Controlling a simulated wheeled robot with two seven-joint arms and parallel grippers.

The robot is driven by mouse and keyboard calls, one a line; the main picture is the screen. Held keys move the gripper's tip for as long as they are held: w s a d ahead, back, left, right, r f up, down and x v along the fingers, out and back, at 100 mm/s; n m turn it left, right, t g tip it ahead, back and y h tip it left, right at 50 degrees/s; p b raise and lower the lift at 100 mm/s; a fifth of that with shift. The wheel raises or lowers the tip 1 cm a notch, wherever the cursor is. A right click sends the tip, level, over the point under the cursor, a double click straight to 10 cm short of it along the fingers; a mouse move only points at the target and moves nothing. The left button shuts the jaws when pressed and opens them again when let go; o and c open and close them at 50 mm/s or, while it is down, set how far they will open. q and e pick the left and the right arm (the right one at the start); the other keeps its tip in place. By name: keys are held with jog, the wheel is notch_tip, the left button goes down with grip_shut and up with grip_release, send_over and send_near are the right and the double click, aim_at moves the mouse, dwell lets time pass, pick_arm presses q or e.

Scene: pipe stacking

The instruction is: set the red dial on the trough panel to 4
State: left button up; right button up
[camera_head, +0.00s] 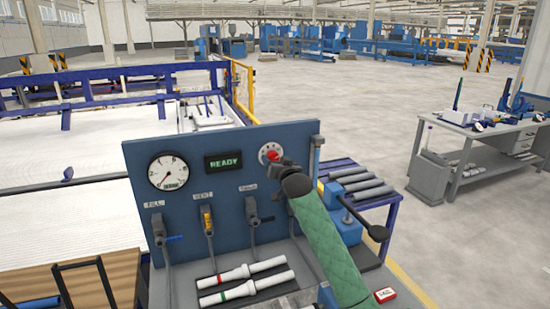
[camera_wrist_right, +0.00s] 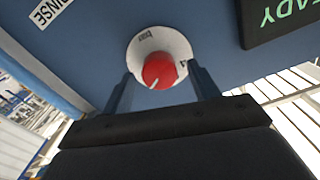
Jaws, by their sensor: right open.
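The red dial (camera_head: 272,156) sits on a white round scale at the upper right of the blue trough panel (camera_head: 290,134). In the right wrist view the red dial (camera_wrist_right: 158,71) shows a short white pointer line toward the lower left of that upside-down view. The scale numbers are too small to read. My right gripper (camera_head: 280,166) is in front of the dial, partly covering it and its scale. In the wrist view the right gripper (camera_wrist_right: 161,88) is open, one finger on each side of the dial, with gaps visible. I cannot make out my left gripper.
The panel also holds a round gauge (camera_head: 168,171), a green READY display (camera_head: 223,162) and several valves with handles below. White pipes (camera_head: 243,281) lie in front of the panel. A blue rack with grey pipes (camera_head: 360,188) stands to the right. A grey workbench (camera_head: 480,145) stands farther right.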

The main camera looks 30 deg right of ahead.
jog(key=shift+w+d, duration=0.15)
jog(key=shift+w, duration=0.1)
pick_arm(q)
jog(key=shift+s+f, duration=0.1)
jog(key=shift+s, duration=0.3)
pick_arm(e)
jog(key=c, duration=1)
pick_arm(q)
jog(key=shift+a, duration=0.1)
pick_arm(e)
jog(key=shift+o, duration=0.2)
